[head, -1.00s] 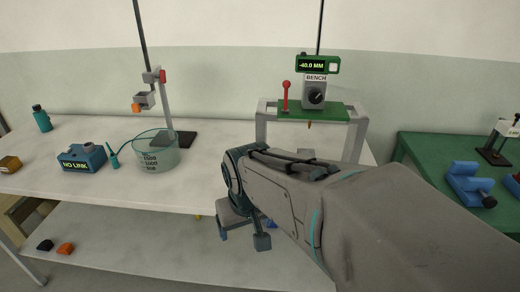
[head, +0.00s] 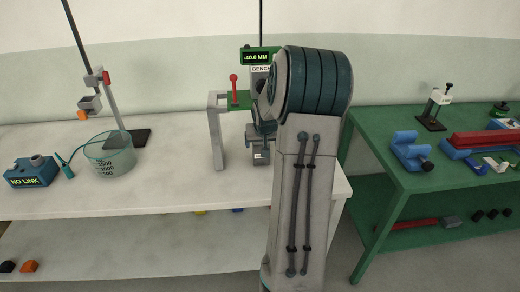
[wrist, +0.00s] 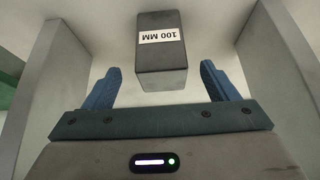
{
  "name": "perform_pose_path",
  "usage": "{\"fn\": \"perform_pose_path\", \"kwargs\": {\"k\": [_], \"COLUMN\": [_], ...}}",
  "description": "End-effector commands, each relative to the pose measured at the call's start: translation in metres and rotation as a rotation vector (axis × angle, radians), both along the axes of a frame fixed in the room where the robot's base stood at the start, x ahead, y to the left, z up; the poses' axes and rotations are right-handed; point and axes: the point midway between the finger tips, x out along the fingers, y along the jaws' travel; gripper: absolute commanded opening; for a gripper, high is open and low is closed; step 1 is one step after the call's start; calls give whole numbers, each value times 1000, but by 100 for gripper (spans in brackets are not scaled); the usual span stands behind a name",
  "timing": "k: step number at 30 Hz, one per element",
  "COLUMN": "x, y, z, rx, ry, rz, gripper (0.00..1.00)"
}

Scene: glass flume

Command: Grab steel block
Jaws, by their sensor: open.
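The steel block (wrist: 161,58) is dark grey with a white "100 MM" label. In the wrist view it stands at the upper middle, between the lines of my two blue fingers. My gripper (wrist: 158,80) is open and empty, with a gap on each side of the block. The block's near end seems just ahead of or level with the fingertips; I cannot tell how deep it lies between them. In the head view my arm hides most of the gripper and the frame, so block and fingers cannot be told apart there.
A grey bench frame (head: 215,135) with a green top and red lever stands over the spot; its legs flank my gripper closely in the wrist view. A glass beaker (head: 113,160) and a blue "NO LINK" box (head: 32,172) are to the left. A green table (head: 385,165) is at right.

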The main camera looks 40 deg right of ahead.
Motion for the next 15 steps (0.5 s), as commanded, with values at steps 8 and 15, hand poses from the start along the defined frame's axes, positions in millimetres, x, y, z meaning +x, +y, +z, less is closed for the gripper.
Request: {"fn": "perform_pose_path", "kwargs": {"k": [8,15], "x": [11,26], "y": [-7,-14], "z": [-20,-41], "rx": [-2,0], "ry": [0,1], "rz": [3,4], "gripper": [80,80]}}
